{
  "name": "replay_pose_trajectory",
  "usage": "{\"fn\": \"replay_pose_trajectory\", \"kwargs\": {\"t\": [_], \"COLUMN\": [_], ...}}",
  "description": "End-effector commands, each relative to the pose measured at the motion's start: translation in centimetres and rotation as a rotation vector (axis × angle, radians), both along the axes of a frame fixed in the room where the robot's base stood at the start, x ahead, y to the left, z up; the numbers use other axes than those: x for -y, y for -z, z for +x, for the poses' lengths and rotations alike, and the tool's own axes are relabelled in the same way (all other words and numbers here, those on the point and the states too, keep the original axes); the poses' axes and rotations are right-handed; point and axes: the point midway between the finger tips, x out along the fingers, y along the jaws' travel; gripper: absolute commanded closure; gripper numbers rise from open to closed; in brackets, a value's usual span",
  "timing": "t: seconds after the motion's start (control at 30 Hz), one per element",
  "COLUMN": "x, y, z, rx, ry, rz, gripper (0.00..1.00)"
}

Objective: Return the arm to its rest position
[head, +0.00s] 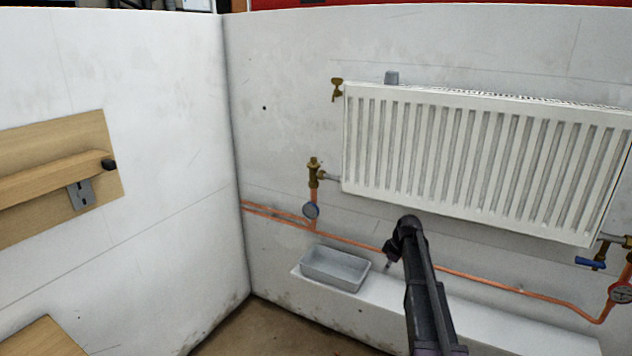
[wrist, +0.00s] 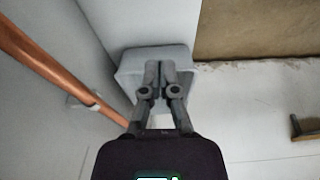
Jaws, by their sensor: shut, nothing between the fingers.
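My arm (head: 428,295) reaches up in the head view in front of the lower edge of the radiator. My gripper (head: 387,267) points down at its end, just right of a grey tray (head: 333,279) on the white ledge. In the wrist view my gripper (wrist: 161,67) is shut with its fingers together and nothing between them. The fingers cover part of the grey tray (wrist: 130,70) there. I cannot tell the exact height of the fingertips over the ledge.
The white radiator (head: 480,160) hangs on the wall above my arm. A copper pipe (head: 480,281) runs along the wall behind the gripper; it is at left in the wrist view (wrist: 45,65). A wooden board (head: 60,150) hangs on the left wall.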

Motion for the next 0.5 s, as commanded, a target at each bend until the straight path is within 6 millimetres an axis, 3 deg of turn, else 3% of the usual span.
{"fn": "replay_pose_trajectory", "kwargs": {"t": [0.27,0.5], "x": [-4.4,-8.7], "y": [0.3,0.5], "z": [-7.1,-15.8], "rx": [-0.082,-0.172], "ry": [0.184,0.447], "rz": [-0.019,-0.057], "gripper": [1.0,1.0]}}
